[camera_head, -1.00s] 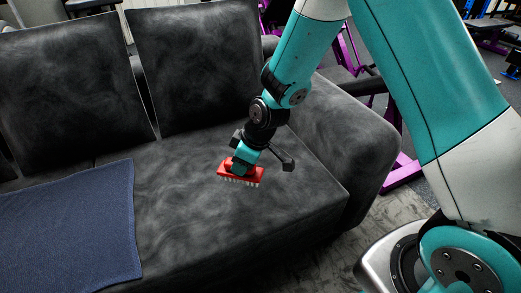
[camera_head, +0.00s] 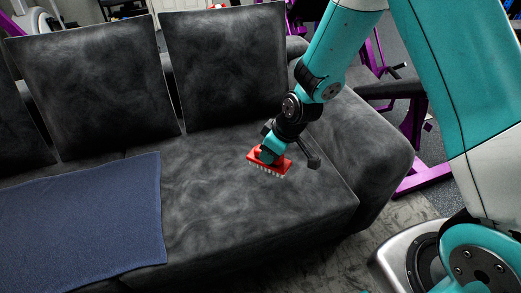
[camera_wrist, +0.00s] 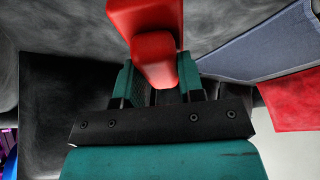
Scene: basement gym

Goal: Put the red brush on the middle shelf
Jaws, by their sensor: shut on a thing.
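The red brush (camera_head: 269,163) has pale bristles on its underside. My gripper (camera_head: 272,152) is shut on it and holds it over the right seat of the dark sofa, bristles down. I cannot tell for sure how far the bristles are above the cushion. In the wrist view the red brush (camera_wrist: 153,48) fills the upper middle, with its handle end between the fingers of my gripper (camera_wrist: 160,82). The middle shelf is not in view.
The dark grey sofa (camera_head: 215,205) fills the middle, with upright back cushions and a right armrest. A blue cloth (camera_head: 85,220) lies on its left seat. Purple gym equipment (camera_head: 422,175) stands right of the sofa. A red patch (camera_wrist: 290,100) shows in the wrist view.

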